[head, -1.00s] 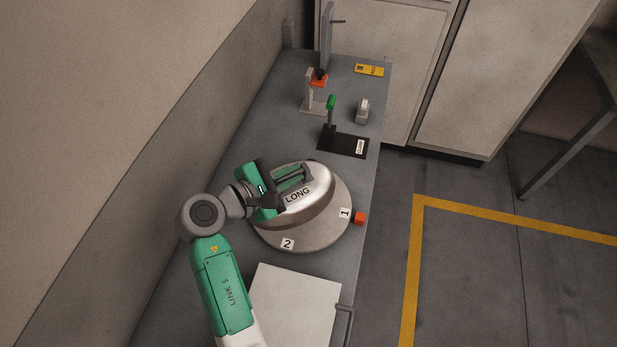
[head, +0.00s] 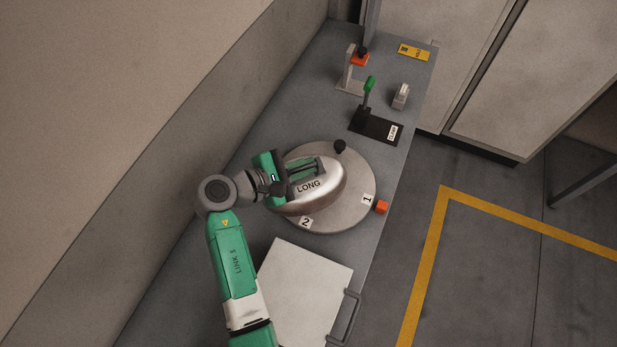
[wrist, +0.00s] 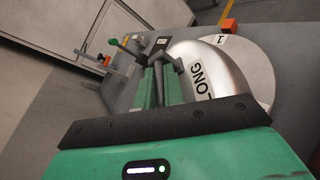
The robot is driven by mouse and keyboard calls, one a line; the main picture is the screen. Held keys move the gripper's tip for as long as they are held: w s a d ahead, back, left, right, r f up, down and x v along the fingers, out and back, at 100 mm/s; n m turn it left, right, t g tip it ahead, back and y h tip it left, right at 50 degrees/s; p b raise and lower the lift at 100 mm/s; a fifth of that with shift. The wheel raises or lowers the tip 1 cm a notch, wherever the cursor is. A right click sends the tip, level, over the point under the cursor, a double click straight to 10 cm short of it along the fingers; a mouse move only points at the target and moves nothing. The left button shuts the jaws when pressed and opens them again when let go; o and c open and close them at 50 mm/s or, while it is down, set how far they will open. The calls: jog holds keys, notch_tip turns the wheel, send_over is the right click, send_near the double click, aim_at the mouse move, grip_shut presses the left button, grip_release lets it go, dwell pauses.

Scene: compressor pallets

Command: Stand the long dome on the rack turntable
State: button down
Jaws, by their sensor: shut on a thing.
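The long dome (head: 318,197) is a silver metal shell with a LONG label and a dark handle on top. It is over the left part of the round grey turntable (head: 352,207); I cannot tell whether it touches the plate. My gripper (head: 305,172) is shut on the dome's handle, coming from the left. In the wrist view the dome (wrist: 228,62) fills the right side, label sideways, with the turntable (wrist: 262,62) behind it. Labels 1 and 2 show on the turntable's right and front.
A red-orange block (head: 381,207) sits at the turntable's right edge. A black clamp base with a green handle (head: 370,84), a grey stand with an orange top (head: 359,59) and a small grey block (head: 401,95) stand behind. A pale panel with a handle (head: 308,290) lies in front. A wall runs along the left.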

jog(key=shift+w+f+b, duration=0.1)
jog(key=shift+f+b, duration=0.4)
jog(key=shift+f, duration=1.6)
jog(key=shift+f, duration=0.15)
jog(key=c, duration=1.5)
grip_release()
jog(key=p+v, duration=0.2)
jog(key=v, duration=1)
